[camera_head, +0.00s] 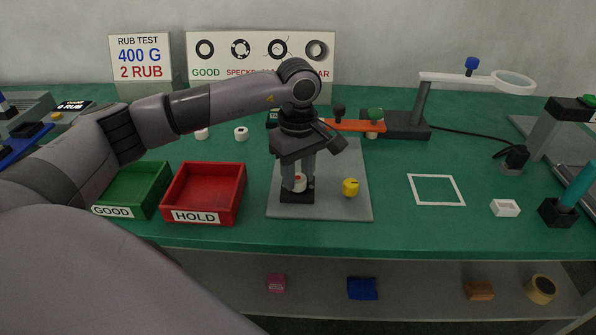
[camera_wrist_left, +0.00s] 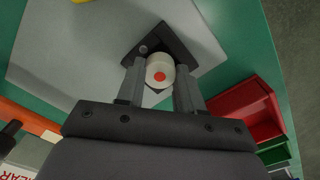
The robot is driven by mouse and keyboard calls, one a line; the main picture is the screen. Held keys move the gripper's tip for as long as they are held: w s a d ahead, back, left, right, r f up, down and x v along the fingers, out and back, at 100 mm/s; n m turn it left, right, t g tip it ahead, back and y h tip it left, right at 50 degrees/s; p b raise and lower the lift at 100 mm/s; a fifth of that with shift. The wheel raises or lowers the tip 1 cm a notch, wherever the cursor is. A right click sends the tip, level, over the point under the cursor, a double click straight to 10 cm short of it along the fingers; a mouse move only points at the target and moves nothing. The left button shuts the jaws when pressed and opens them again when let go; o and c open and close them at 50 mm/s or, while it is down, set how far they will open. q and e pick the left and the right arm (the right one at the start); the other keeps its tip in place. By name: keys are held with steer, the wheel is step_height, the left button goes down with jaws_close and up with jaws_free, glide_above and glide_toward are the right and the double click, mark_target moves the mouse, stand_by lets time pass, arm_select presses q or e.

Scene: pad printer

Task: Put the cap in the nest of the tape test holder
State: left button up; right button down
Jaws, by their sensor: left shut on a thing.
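My left gripper (camera_head: 298,181) is shut on a small white cap (camera_head: 300,184) with a red-orange dot on its face. In the left wrist view the cap (camera_wrist_left: 160,74) sits between the two fingers (camera_wrist_left: 158,86), dot facing the camera. The black tape test holder (camera_head: 297,197) stands on a grey mat, directly below the fingertips. The holder (camera_wrist_left: 172,40) also shows behind the cap in the left wrist view. The cap and fingers hide its nest, so I cannot tell whether the cap touches it. My right gripper is in neither view.
The grey mat (camera_head: 345,208) also bears a yellow cylinder (camera_head: 350,187) right of the holder. A red HOLD tray (camera_head: 241,190) and a green GOOD tray (camera_head: 161,180) stand to the left. An orange bar (camera_head: 350,125) lies behind. The table between mat and white square outline (camera_head: 436,204) is clear.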

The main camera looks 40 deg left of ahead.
mark_target(298, 178)
arm_select(q)
steer(key=shift+f, duration=0.45)
steer(key=o, duration=1.1)
steer(key=shift+r, duration=0.5)
step_height(298, 178, up, 12)
steer(key=shift+r+p, duration=0.2)
steer(key=shift+p, duration=0.15)
